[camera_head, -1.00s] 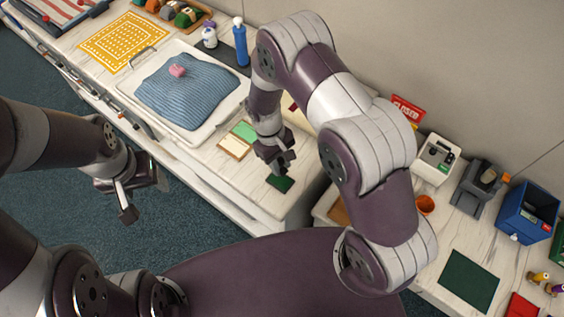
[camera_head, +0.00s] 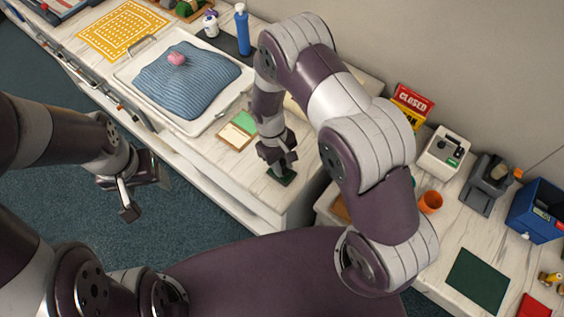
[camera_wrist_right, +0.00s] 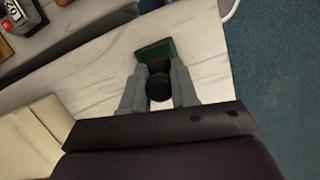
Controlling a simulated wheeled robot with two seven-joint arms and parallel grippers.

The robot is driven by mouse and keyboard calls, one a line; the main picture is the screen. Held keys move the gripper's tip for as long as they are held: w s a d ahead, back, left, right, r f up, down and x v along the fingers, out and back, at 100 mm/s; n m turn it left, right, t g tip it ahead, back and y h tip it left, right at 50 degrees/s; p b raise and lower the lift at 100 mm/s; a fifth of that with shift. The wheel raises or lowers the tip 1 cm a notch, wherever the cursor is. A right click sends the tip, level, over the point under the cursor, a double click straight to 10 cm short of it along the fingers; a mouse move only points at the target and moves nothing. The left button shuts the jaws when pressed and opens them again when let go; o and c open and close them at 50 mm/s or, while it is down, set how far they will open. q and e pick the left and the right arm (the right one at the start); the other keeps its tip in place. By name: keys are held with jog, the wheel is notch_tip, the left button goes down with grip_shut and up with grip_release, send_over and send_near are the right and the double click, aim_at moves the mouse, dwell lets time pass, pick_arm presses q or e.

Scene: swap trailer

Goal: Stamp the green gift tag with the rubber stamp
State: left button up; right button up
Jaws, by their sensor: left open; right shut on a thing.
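My right gripper (camera_head: 279,164) is shut on the dark rubber stamp, whose round black knob (camera_wrist_right: 159,88) shows between the fingers in the right wrist view. The stamp is over a small dark green pad with a dark rim (camera_wrist_right: 155,48), near the counter's end; it also shows in the head view (camera_head: 283,179). I cannot tell whether stamp and pad touch. A lighter green tag (camera_head: 244,121) lies to the left, beside a cream card with a brown edge (camera_head: 236,136). My left gripper (camera_head: 130,199) is open and empty over the floor, away from the counter.
A white tray (camera_head: 124,72) with a blue striped cloth (camera_head: 187,82) stands left of the tags. A blue bottle (camera_head: 242,32) stands behind it. A gap separates this counter from the right one, which holds an orange cup (camera_head: 430,202) and a dark green mat (camera_head: 478,280).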

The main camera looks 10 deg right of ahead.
jog(key=shift+f+b, duration=0.4)
jog(key=shift+f, duration=0.2)
dwell(1.3)
notch_tip(320, 180, up, 7)
jog(key=p, duration=0.6)
jog(key=shift+r, duration=0.1)
